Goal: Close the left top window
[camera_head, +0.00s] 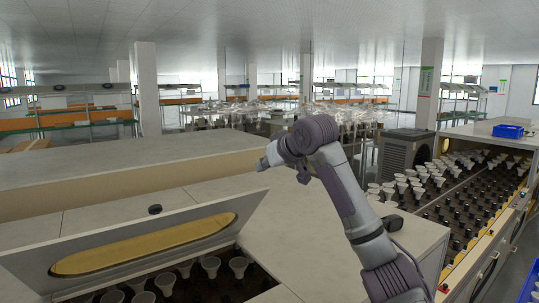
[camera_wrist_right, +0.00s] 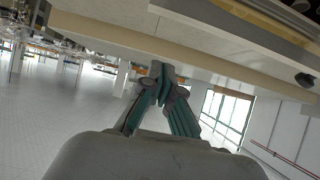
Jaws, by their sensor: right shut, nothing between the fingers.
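The left top window (camera_head: 150,243) is a pale panel with a long yellow oval pane, at the lower left of the head view. It stands open, tilted up over several white bulbs (camera_head: 210,266), with a small black knob (camera_head: 155,210) at its upper edge. My right gripper (camera_head: 264,163) is to the right of the panel and beyond it, above the pale machine top, apart from the panel. In the wrist view my right gripper (camera_wrist_right: 158,75) has its fingertips together and empty. The knob (camera_wrist_right: 305,79) shows there at the right edge. My left gripper is out of view.
Another long cabinet top (camera_head: 110,168) stands behind. At the right is an open rack of bulbs (camera_head: 455,195) with a blue bin (camera_head: 508,131) on the cabinet behind it.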

